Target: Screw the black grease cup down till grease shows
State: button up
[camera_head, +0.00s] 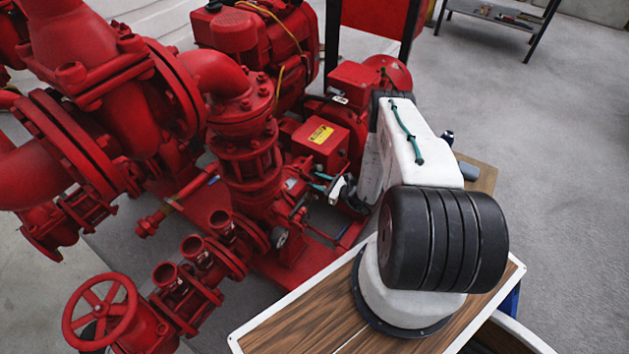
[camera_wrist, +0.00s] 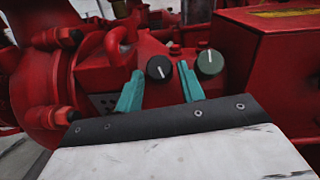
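The black grease cup (camera_wrist: 158,67) is a round knob with a white line on its face, on the red pump housing in the wrist view. A dark green cup (camera_wrist: 210,62), also with a white line, sits just to its right. My gripper (camera_wrist: 160,73) is open, its two teal fingers spread wide. In the picture the fingertips flank the black cup, left and right; I see no contact and cannot tell the remaining depth. The gripper also shows in the head view (camera_head: 321,182) beside the pump, where I cannot make out the black cup. No grease is visible.
A red lifting eye (camera_wrist: 118,45) and bolted flange (camera_wrist: 52,95) stand left of the cup. A red box (camera_wrist: 275,65) is close on the right.

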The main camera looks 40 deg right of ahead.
jog(key=shift+w+a, duration=0.25)
jog(key=shift+w, duration=0.4)
jog(key=c, duration=0.7)
jog(key=m+h, duration=0.1)
jog(key=m, duration=0.1)
jog(key=m+h, duration=0.2)
jog(key=m+t+h, duration=0.1)
jog(key=m, duration=0.1)
jog(key=shift+s+a+h, duration=0.1)
jog(key=shift+a+h, duration=0.2)
jog(key=o, duration=0.7)
